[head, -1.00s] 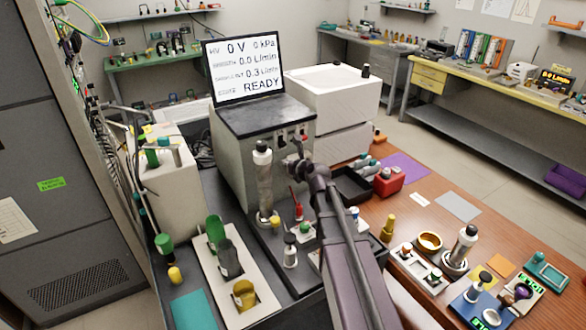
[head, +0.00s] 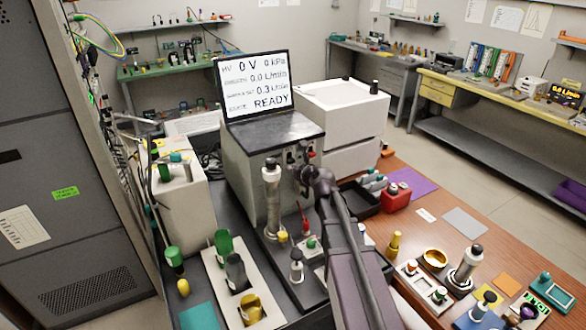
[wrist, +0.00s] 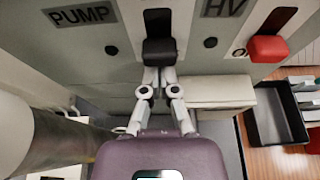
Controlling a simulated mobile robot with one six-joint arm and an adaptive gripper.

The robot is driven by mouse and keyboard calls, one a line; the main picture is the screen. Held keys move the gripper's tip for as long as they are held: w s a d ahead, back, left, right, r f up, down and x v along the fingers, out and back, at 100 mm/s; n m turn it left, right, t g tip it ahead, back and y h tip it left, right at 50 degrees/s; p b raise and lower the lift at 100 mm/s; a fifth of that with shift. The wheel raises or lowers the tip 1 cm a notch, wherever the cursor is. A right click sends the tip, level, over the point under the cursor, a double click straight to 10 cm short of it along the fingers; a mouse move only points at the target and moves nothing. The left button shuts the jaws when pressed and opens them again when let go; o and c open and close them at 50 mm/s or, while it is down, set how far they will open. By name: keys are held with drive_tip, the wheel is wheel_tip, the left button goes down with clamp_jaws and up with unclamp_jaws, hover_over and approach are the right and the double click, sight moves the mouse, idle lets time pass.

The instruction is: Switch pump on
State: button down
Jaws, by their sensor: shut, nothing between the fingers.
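The pump switch is a black lever (wrist: 160,38) on the pale front panel, between the PUMP label (wrist: 82,13) and the HV label (wrist: 224,7) in the wrist view. My gripper (wrist: 158,76) is shut and empty, its fingertips at the lower end of the black lever. I cannot tell whether they touch it. In the head view my gripper (head: 303,174) is at the front of the grey instrument box (head: 243,165), and my arm hides part of that panel. The screen (head: 256,84) on top reads 0 V, 0 kPa, 0.0 L/min and READY.
A red switch (wrist: 268,48) sits right of the black lever, under the HV label. A metal column (head: 271,195) stands close on the left. A black tray (wrist: 277,112) and a red container (head: 395,196) lie to the right. Several small items crowd the bench in front.

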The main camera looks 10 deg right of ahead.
idle(0.3)
drive_tip(key=shift+r+p, duration=1.45)
drive_tip(key=shift+f, duration=0.2)
wheel_tip(320, 180, down, 4)
drive_tip(key=b, duration=0.5)
drive_tip(key=p+v, duration=0.4)
drive_tip(key=v, duration=0.6)
drive_tip(key=shift+r, duration=0.2)
